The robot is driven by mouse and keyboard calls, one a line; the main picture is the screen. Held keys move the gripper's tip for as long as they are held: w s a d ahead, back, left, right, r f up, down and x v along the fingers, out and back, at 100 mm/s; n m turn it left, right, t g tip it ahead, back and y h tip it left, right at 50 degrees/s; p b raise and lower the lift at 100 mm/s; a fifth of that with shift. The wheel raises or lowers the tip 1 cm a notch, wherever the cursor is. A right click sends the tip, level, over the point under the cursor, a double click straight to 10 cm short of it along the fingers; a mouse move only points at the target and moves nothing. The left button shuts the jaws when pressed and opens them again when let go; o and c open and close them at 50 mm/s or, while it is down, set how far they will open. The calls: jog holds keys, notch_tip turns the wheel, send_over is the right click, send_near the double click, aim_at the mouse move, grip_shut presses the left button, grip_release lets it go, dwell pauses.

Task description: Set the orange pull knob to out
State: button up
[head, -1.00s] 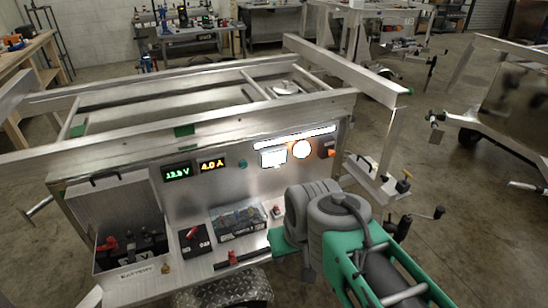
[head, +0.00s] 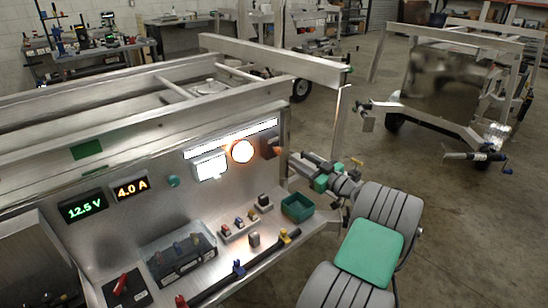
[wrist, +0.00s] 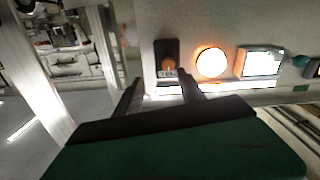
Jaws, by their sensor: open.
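The orange pull knob (head: 277,150) sits on a dark mount (head: 267,143) at the right end of the upright metal panel, just right of the round glowing lamp. In the wrist view the knob (wrist: 169,65) shows small and orange against its dark mount, beyond my fingertips and between their lines. My gripper (head: 297,160) is open in front of the panel's right end, its fingers pointing at the knob. In the wrist view my gripper (wrist: 159,79) shows two dark fingers spread apart, with nothing between them. I cannot tell how far out the knob stands.
A round glowing lamp (head: 242,151), a bright white display (head: 210,166) and a teal button (head: 173,181) are left of the knob. Below, a shelf carries a green tray (head: 297,207) and small switches. A metal post (head: 340,140) stands right of the panel.

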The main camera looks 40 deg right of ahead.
aim_at(280, 152)
jog(key=shift+y, duration=0.3)
jog(key=w, duration=0.3)
jog(key=w+a, duration=0.1)
jog(key=w, duration=0.1)
jog(key=w+a+p, duration=0.1)
jog(key=w, duration=0.2)
jog(key=shift+w+r, duration=0.15)
jog(key=shift+w, duration=0.2)
jog(key=shift+c, duration=0.4)
jog(key=shift+s, duration=0.1)
grip_shut()
